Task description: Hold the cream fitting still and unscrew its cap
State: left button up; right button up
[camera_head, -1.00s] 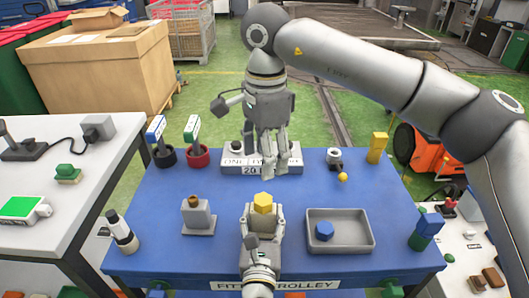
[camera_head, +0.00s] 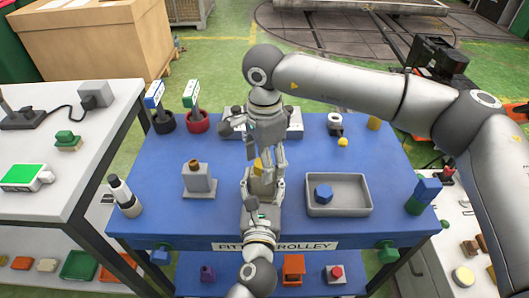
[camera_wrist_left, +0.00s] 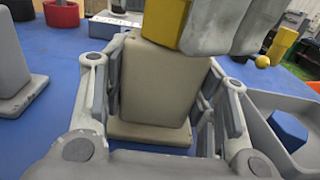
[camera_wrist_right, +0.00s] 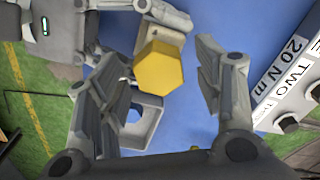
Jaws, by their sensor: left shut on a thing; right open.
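The cream fitting (camera_wrist_left: 160,85) stands upright on the blue trolley top, a tapered block on a wider foot. My left gripper (camera_wrist_left: 155,100) is shut on its body from the front; it also shows in the head view (camera_head: 262,185). The yellow hexagonal cap (camera_wrist_right: 160,68) sits on top of the fitting; in the head view (camera_head: 258,167) it is partly hidden by my right gripper. My right gripper (camera_wrist_right: 152,85) is open above the cap, with its fingers to either side and gaps between them and the cap.
A grey tray (camera_head: 338,209) with a blue hex cap (camera_head: 323,193) lies right of the fitting. A grey fitting (camera_head: 198,183) stands left. Behind are a white block marked 20 N m (camera_wrist_right: 290,75), red (camera_head: 198,123) and black holders, and a yellow ball (camera_head: 342,142).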

jog(key=c, duration=1.1)
jog(key=n, duration=0.4)
jog(key=shift+w+n, duration=0.1)
jog(key=shift+n, duration=0.3)
jog(key=shift+c, duration=0.2)
jog(key=shift+a+n, duration=0.1)
jog(key=shift+n, duration=0.5)
jog(key=n, duration=0.3)
jog(key=shift+n, duration=1.5)
jog(key=shift+a, duration=0.1)
